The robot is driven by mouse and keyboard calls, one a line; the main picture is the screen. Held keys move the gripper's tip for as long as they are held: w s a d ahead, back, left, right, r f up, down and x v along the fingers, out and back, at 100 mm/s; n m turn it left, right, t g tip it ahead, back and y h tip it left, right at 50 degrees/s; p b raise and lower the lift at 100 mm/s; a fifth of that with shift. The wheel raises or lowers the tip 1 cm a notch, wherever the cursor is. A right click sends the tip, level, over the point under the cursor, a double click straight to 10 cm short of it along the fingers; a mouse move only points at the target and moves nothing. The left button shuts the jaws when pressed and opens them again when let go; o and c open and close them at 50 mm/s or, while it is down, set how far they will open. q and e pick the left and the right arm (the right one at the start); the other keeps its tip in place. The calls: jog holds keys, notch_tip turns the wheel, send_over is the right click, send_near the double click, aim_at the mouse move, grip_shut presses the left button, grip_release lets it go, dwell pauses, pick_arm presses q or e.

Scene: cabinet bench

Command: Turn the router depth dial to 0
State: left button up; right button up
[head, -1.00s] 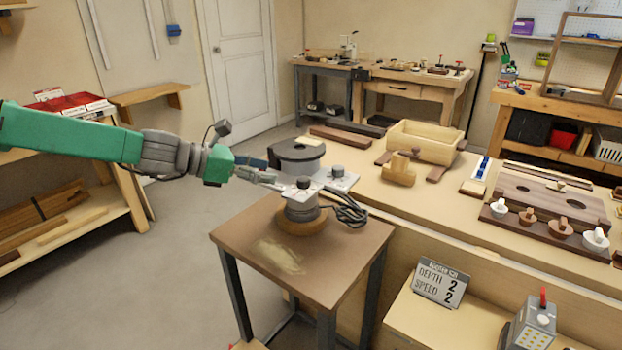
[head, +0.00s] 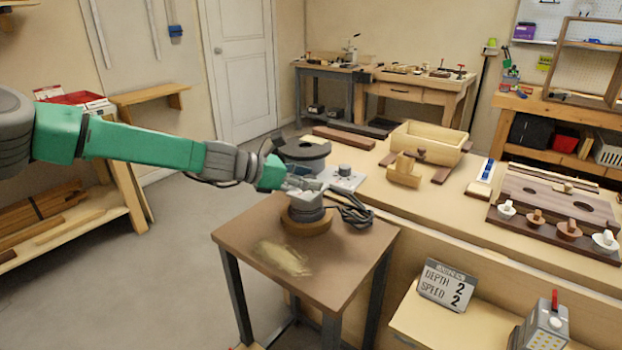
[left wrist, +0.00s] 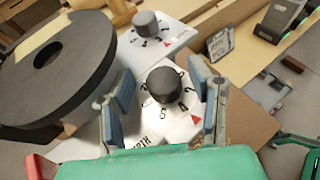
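The router (head: 306,213) sits on the small brown table in the head view, with its dial mostly hidden by my left gripper (head: 309,188). In the left wrist view the dial's dark round knob (left wrist: 163,86) stands on a white numbered plate (left wrist: 178,127) with a red triangle mark. My left gripper (left wrist: 163,100) is open, one finger on each side of this knob, with gaps showing. Lettering on the plate is partly hidden and upside down. A second dark knob (left wrist: 146,23) is farther back on another numbered plate.
A sign (head: 447,285) reads DEPTH 2 and SPEED 2. A large dark round part (head: 302,150) stands close behind the gripper. A black cable (head: 354,208) lies right of the router.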

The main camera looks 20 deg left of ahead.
pick_arm(q)
jog(key=shift+a, duration=0.5)
grip_shut()
jog(key=shift+d+r, duration=0.15)
jog(key=shift+d, duration=0.8)
jog(key=shift+a, duration=0.55)
jog(key=shift+w+d, duration=0.1)
jog(key=shift+d, duration=0.15)
jog(key=shift+o, duration=0.4)
grip_release()
jog(key=shift+a, duration=0.15)
